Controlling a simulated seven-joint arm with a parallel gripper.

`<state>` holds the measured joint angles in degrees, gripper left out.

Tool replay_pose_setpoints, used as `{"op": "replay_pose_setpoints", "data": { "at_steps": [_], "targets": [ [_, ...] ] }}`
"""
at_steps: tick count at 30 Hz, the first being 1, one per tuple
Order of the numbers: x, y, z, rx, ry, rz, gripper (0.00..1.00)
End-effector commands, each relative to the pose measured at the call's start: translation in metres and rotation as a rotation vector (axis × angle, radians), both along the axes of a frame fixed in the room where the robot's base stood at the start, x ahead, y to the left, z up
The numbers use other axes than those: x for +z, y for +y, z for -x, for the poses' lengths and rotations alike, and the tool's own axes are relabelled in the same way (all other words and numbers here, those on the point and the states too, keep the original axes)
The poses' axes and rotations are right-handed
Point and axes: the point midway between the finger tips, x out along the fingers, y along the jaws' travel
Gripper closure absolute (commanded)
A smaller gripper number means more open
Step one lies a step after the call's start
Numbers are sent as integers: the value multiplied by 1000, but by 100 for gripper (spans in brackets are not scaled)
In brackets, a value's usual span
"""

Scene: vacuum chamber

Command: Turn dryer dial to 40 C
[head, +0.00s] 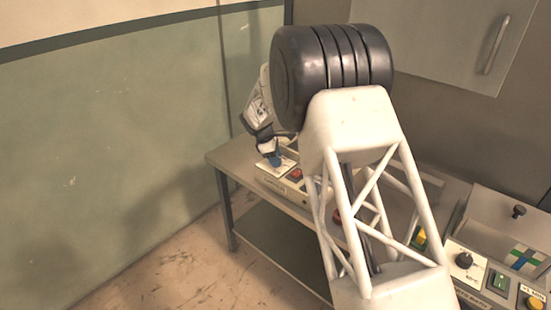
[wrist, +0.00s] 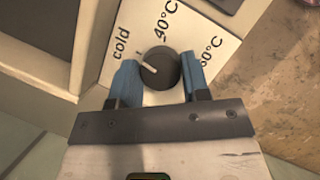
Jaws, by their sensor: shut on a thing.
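The dryer dial (wrist: 165,63) is a round dark knob with a white pointer line. In the wrist view it sits on a white label plate (wrist: 112,74) marked "cold", "40°C" and "60°C". The pointer line faces left and slightly up, towards "cold". My gripper (wrist: 157,77) has its two blue fingers on either side of the dial and is shut on it. In the head view my gripper (head: 273,159) reaches down to the left end of the dryer panel (head: 288,187); the dial is hidden there.
A red control (head: 296,174) sits just right of my gripper on the same panel. The panel stands on a grey bench (head: 226,158) beside a green wall. More devices, with a black knob (head: 464,261) and a green switch (head: 499,281), are at the lower right. My arm hides the bench's middle.

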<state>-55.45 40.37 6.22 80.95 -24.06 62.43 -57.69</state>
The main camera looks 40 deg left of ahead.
Motion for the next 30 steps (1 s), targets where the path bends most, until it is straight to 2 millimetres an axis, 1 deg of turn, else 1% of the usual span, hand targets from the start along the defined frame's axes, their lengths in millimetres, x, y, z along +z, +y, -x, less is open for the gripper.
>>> {"op": "replay_pose_setpoints", "data": {
  "at_steps": [8, 24, 30],
  "targets": [
    [0, 1, -1, -223, 0, 0, 81],
    [0, 1, -3, -735, 1, 0, 81],
    [0, 1, -3, -896, 0, 0, 81]
  ]
}}
